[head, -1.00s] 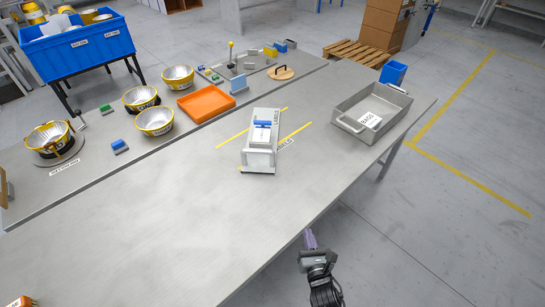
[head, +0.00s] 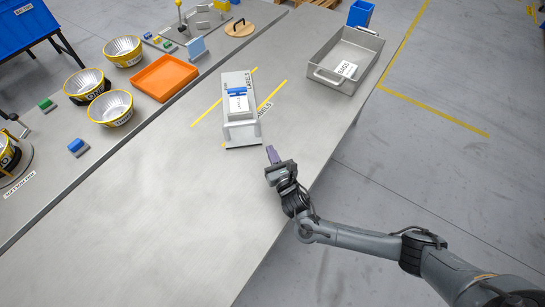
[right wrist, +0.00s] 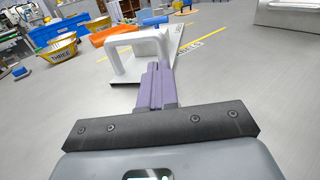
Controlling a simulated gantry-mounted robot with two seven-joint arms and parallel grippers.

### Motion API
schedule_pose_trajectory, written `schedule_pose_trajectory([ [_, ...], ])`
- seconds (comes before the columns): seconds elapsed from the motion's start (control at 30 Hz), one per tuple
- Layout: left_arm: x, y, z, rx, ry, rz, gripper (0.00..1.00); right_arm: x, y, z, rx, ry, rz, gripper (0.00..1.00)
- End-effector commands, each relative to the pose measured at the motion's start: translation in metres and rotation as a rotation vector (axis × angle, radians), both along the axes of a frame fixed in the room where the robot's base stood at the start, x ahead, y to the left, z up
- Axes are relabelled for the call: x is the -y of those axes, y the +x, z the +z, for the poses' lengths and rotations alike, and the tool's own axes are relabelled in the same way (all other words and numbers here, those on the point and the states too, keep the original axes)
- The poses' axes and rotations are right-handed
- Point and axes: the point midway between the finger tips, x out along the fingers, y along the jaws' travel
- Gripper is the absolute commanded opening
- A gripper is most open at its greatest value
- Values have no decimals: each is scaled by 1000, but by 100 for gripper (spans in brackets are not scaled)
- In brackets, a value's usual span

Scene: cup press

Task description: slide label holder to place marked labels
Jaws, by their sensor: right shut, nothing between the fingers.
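The label holder (head: 240,131) is a grey-white box-like stand with a blue clip and white labels (head: 238,103) on top. In the right wrist view the label holder (right wrist: 138,50) is just ahead, with an arch-shaped near end. My right gripper (head: 271,154) is shut and empty, with its purple fingers close together. It is in front of the holder's near end, to its lower right, and apart from it. The purple fingers also show in the right wrist view (right wrist: 157,85). My left gripper is not in view.
A grey metal tray (head: 360,45) marked "BAGS" stands at the table's right edge. An orange tray (head: 168,78) and several yellow-rimmed bowls (head: 110,107) stand on the left. The near table surface (head: 170,210) is bare.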

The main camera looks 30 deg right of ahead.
Motion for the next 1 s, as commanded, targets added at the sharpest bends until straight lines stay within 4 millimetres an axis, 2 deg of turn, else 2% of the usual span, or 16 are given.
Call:
schedule_pose_trajectory([
  [0.03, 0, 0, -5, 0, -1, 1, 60, 1, 11, -1, 3, 0, -1, 0],
  [0.2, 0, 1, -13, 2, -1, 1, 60, 4, 43, -1, 3, 0, -1, 0],
  [0.5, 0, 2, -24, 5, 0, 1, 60, 8, 85, -1, 1, 2, -1, 0],
  [0.7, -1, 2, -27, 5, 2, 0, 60, 9, 97, 0, 0, 2, 0, 0],
  [1.0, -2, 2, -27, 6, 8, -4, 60, 9, 99, 0, 0, 1, 0, 0],
])
